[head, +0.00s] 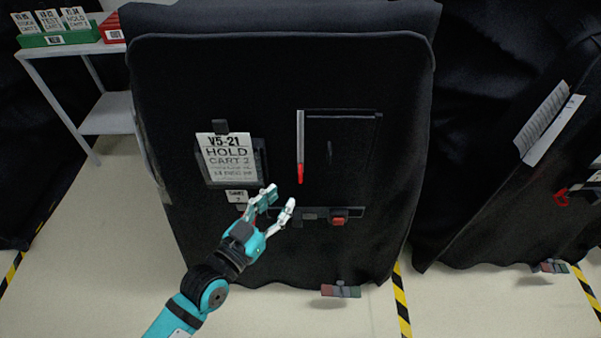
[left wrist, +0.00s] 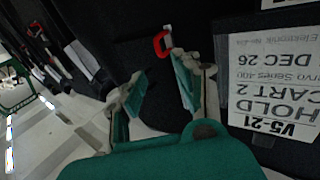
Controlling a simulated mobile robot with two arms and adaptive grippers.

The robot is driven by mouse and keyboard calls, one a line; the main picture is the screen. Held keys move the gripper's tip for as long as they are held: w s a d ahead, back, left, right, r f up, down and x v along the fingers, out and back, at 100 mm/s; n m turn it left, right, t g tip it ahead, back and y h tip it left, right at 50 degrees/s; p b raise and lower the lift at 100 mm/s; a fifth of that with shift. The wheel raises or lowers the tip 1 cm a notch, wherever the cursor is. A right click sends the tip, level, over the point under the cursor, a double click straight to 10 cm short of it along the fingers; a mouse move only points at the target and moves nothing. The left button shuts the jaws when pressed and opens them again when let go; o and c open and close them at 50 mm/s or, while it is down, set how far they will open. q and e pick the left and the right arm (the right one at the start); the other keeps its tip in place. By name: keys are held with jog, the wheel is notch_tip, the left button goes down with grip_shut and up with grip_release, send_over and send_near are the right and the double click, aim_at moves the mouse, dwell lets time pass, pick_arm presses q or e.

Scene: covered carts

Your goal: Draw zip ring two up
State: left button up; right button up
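Cart 2, under a black cover (head: 280,75), stands in the middle of the head view. A card reading "V5-21 HOLD CART 2" (head: 229,160) hangs on its left half. A narrow red pull (head: 300,174) hangs at the lower end of a light upright strip (head: 300,135). My left gripper (head: 281,197) is open and empty in front of the cover, below and left of this pull. In the left wrist view, a red ring (left wrist: 161,43) shows just beyond the spread fingertips (left wrist: 157,78), apart from them. I cannot tell whether it is the same pull. My right gripper is out of view.
A white shelf (head: 110,115) with green and red card boxes stands at the left. Another covered cart (head: 490,150) with a red ring (head: 561,197) is at the right. A row of small dark fittings with a red block (head: 338,219) lies low on the cover.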

aim_at(300, 176)
pick_arm(q)
jog(key=x, duration=0.8)
jog(key=shift+w+d, duration=0.25)
jog(key=shift+w, duration=0.05)
grip_shut()
